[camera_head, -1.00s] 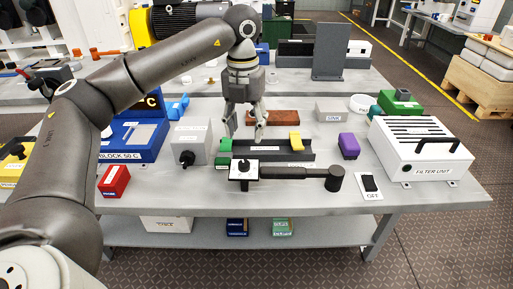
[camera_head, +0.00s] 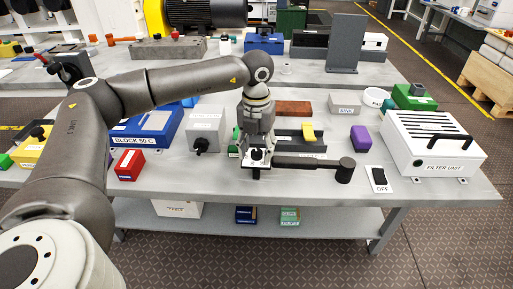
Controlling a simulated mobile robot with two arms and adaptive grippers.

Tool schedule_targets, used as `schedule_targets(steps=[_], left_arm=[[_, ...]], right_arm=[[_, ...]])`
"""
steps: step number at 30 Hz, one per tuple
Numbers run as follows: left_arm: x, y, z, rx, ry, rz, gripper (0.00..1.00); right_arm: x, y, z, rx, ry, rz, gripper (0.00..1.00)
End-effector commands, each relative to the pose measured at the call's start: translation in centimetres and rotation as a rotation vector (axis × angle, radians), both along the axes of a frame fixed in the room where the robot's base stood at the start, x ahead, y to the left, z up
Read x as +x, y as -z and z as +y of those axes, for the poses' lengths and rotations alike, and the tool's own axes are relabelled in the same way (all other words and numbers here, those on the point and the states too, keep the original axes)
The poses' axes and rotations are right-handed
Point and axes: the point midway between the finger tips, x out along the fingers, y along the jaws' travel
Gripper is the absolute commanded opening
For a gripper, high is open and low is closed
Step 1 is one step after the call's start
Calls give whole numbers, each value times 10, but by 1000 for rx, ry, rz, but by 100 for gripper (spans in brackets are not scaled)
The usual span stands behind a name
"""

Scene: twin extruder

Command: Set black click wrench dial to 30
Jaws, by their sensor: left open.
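The black click wrench (camera_head: 308,163) lies along the front of the grey table, its thick round end at the right. Its dial (camera_head: 257,156), a small dark knob, is at the wrench's left end. My left gripper (camera_head: 257,148) points straight down over the dial, open, with its fingers low around or just above the knob. I cannot tell whether they touch it. The gripper hides most of the dial's white plate, and the dial's reading is not legible. My right gripper is not in view.
A grey box with a black knob (camera_head: 205,128) and a red box (camera_head: 129,165) stand left of the gripper. Behind the wrench is a dark tray (camera_head: 290,135) with a yellow piece (camera_head: 308,133). A purple block (camera_head: 360,138), an OFF switch (camera_head: 379,179) and the filter unit (camera_head: 432,143) are right.

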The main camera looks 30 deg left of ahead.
Motion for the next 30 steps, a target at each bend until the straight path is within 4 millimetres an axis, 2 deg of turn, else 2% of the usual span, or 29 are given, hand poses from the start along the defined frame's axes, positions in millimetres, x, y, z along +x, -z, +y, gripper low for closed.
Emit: schedule_targets(steps=[3,12,14,23,30], left_arm=[[0,0,0,0,0,0,48],[0,0,0,0,0,0,10],[0,0,0,0,0,0,4],[0,0,0,1,43,0,4],[0,1,0,-2,186,2,4]], right_arm=[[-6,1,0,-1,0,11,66],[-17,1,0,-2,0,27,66],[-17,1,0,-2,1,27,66],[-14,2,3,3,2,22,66],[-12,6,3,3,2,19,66]])
